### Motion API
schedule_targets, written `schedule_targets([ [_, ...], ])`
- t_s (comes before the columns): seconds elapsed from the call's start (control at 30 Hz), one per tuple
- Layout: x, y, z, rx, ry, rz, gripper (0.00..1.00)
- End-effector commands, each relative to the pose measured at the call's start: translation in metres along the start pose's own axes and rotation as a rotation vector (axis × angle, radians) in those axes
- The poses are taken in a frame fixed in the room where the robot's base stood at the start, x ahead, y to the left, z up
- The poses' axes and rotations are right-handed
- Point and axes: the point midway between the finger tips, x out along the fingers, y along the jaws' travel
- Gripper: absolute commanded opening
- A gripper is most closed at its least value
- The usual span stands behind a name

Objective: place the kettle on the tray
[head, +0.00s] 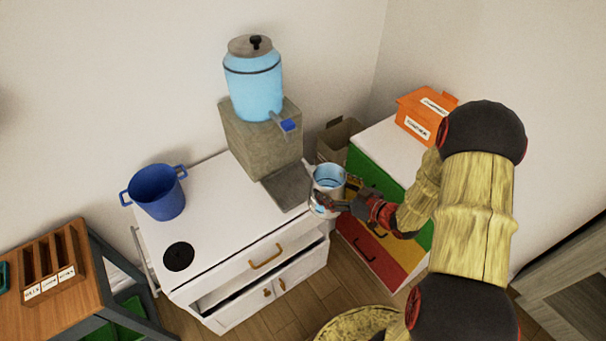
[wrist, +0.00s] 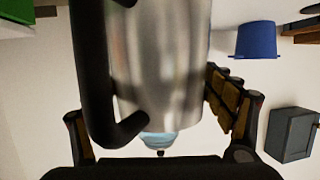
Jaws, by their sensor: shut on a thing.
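The kettle (head: 328,178) is a shiny metal vessel with an open top and a pale blue interior. It is held in the air at the right front edge of the white cabinet. In the wrist view the kettle (wrist: 165,65) fills the middle, its black handle on the left. My gripper (head: 343,198) is shut on it; its fingers show on both sides in the wrist view (wrist: 160,118). A flat grey tray (head: 286,187) lies on the cabinet top, left of the kettle, below the dispenser's tap. The kettle's underside is hidden.
A light-blue dispenser (head: 254,85) with a blue tap (head: 289,125) stands on a stone block (head: 262,145) behind the tray. A blue pot (head: 160,194) stands at the left of the white cabinet top (head: 213,215). An orange box (head: 422,113) sits on the colourful drawer unit (head: 377,247).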

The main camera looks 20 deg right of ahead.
Motion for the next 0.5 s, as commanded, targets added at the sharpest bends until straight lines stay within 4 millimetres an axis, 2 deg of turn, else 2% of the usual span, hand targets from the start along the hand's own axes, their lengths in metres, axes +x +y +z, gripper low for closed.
schedule_targets([
  [0.17,0.025,-0.004,-0.010,-0.007,0.002,-0.014,0.22],
  [0.5,0.098,-0.004,-0.033,-0.006,0.003,-0.013,0.22],
])
